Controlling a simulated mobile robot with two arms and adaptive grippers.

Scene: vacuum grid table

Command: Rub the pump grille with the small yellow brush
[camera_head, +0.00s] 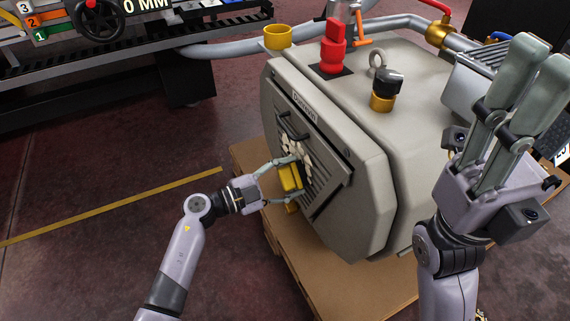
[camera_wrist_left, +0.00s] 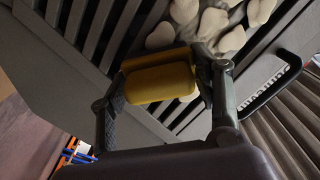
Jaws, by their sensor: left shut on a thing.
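The grey pump (camera_head: 345,110) stands on a wooden pallet, with a slatted grille (camera_head: 322,182) on its front face. Several cream-coloured clumps (camera_head: 297,150) sit on the grille; they also show in the left wrist view (camera_wrist_left: 214,24). My left gripper (camera_head: 284,182) is shut on the small yellow brush (camera_head: 290,178), close in front of the grille and just below the clumps. In the left wrist view the yellow brush (camera_wrist_left: 160,83) lies between both fingers; its grille-facing side is hidden, so I cannot tell whether it touches. My right gripper (camera_head: 538,65) is raised, open and empty, at the right.
A dark handle (camera_head: 290,130) sticks out from the pump front above the clumps. The pallet (camera_head: 285,250) juts out below. Red and brass fittings (camera_head: 333,50) stand on the pump top. A dark bench (camera_head: 110,75) is at the back left. The floor at left is clear.

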